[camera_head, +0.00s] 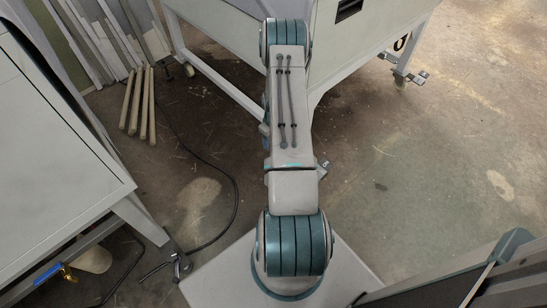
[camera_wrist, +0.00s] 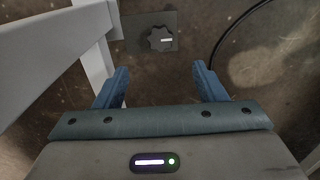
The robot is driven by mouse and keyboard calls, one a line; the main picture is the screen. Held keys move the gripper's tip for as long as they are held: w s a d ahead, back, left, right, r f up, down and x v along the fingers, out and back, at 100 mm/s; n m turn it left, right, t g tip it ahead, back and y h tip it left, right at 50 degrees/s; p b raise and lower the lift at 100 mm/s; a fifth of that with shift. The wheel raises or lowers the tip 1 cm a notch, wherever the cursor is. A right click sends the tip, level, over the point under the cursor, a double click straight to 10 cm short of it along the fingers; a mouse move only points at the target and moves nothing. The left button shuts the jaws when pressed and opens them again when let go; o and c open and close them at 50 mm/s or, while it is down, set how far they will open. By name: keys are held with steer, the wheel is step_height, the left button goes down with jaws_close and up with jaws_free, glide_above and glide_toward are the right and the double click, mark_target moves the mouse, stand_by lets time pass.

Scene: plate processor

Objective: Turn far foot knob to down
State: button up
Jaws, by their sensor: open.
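A dark lobed foot knob (camera_wrist: 158,38) sits on a dark square plate (camera_wrist: 134,20) in the upper middle of the wrist view, beside a pale leg of a frame (camera_wrist: 98,58). A white mark on the knob points to the right in that view. My gripper (camera_wrist: 160,72) has its two blue fingers spread wide apart with nothing between them. The knob lies ahead of the gap between the fingertips, apart from them. In the head view my arm reaches forward to the pale machine (camera_head: 215,40); my gripper and this knob cannot be made out there.
Another foot with small metal tabs (camera_head: 418,77) is at the machine's right leg. A pale cabinet (camera_head: 60,170) stands at left, with a blue-handled valve (camera_head: 68,272) below it. Floor at right is mostly clear.

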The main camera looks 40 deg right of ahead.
step_height(320, 180, down, 12)
steer(key=b, duration=0.3)
steer(key=c, duration=1)
